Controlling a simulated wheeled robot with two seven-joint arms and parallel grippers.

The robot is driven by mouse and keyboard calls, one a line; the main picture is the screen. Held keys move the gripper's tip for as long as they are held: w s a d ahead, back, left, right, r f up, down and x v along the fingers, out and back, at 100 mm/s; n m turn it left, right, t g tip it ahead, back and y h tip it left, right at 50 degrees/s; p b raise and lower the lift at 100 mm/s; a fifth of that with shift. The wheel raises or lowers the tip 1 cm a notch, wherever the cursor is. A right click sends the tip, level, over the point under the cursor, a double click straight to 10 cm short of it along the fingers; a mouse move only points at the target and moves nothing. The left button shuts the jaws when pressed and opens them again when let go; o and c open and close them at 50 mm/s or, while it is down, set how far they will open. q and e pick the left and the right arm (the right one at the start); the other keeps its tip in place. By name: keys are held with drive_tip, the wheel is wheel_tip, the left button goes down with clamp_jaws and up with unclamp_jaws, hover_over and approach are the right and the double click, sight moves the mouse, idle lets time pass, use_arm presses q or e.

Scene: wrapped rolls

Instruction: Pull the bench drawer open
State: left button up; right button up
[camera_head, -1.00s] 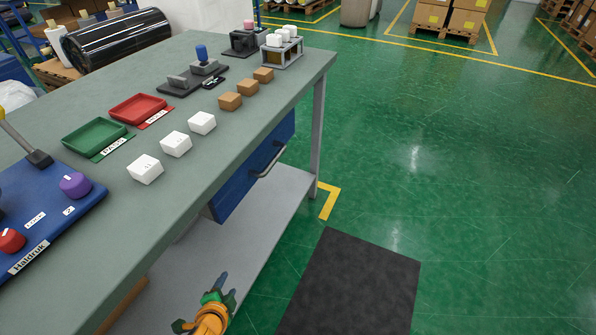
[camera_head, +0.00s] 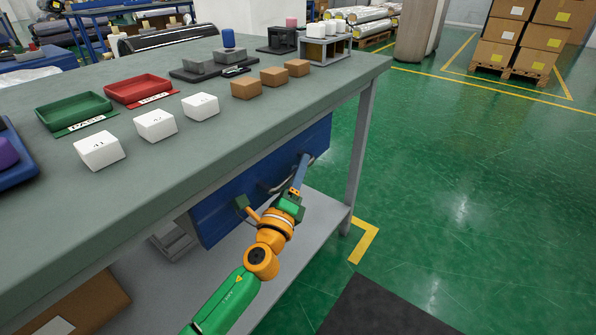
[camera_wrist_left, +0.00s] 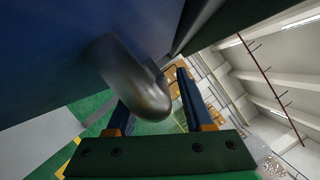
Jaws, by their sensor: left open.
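The bench drawer (camera_head: 222,210) has a blue front under the tabletop, and it looks closed. Its grey metal handle (camera_head: 273,187) is partly hidden behind my gripper. My left gripper (camera_head: 272,184) is at the drawer front, its fingers apart beside the handle. In the left wrist view the rounded handle (camera_wrist_left: 135,85) looms large between the two open fingers, with the blue drawer front (camera_wrist_left: 45,50) behind it. I cannot tell whether either finger touches it. My right gripper is not in view.
The bench top (camera_head: 240,125) holds white boxes (camera_head: 155,125), brown blocks (camera_head: 272,77), a green tray (camera_head: 74,110) and a red tray (camera_head: 138,88). A grey bench leg (camera_head: 360,150) stands right of the drawer. Green floor (camera_head: 480,200) on the right is clear, with a dark mat (camera_head: 380,308).

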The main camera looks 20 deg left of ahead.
use_arm(q)
clamp_jaws()
idle(1.4)
